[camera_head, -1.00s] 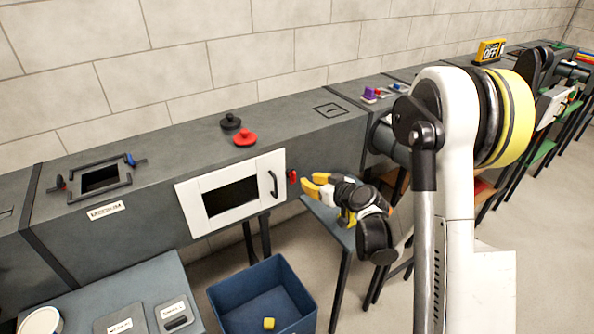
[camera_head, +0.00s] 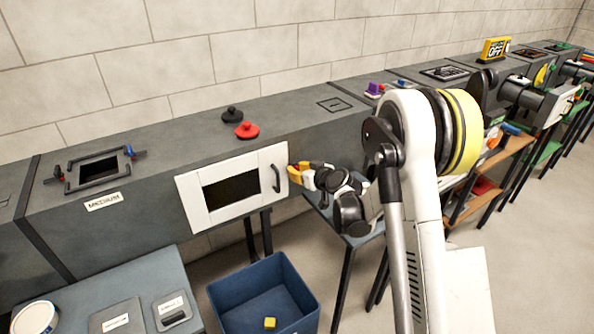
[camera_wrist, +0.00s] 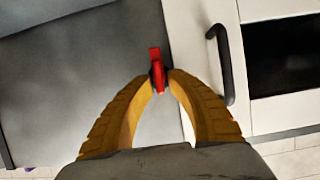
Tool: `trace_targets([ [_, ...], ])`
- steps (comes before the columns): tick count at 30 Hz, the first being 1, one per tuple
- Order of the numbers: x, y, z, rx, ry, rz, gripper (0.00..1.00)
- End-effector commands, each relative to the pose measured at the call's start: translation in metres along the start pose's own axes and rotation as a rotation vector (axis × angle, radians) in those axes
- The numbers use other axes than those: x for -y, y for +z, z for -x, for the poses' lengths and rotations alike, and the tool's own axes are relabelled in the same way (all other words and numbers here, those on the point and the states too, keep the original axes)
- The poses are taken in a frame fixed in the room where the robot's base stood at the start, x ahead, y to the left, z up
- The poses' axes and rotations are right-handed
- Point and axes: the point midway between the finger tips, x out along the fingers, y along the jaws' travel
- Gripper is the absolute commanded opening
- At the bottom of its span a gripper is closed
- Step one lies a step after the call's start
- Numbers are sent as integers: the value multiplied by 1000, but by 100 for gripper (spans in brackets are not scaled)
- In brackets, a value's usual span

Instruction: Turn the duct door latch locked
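The red duct door latch (camera_wrist: 156,62) is on the dark grey duct wall beside the white door frame. In the wrist view it stands roughly along the frame's edge; in the head view only a bit of red (camera_head: 304,165) shows by the fingers. My gripper (camera_wrist: 161,80) has its yellow fingertips drawn in on both sides of the latch's near end, seemingly touching it. In the head view my gripper (camera_head: 296,172) is just right of the door. The white duct door (camera_head: 210,217) is closed, with a dark window and a black handle (camera_head: 276,178).
A red knob (camera_head: 247,131) and a black knob (camera_head: 231,115) sit on top of the duct. Below is a blue bin (camera_head: 224,303) with a yellow block (camera_head: 270,323). A table (camera_head: 342,230) stands below my gripper.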

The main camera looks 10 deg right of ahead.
Motion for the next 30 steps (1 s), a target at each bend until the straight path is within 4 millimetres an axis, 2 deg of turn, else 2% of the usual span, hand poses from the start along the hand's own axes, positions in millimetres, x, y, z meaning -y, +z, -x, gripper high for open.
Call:
trace_targets([
  [1, 0, 0, 0, 0, 0, 0, 18],
  [3, 0, 0, 0, 0, 0, 0, 0],
  [17, -1, 0, 0, 0, -21, -51, 0],
  [30, -6, 1, 0, -1, -150, -363, 0],
])
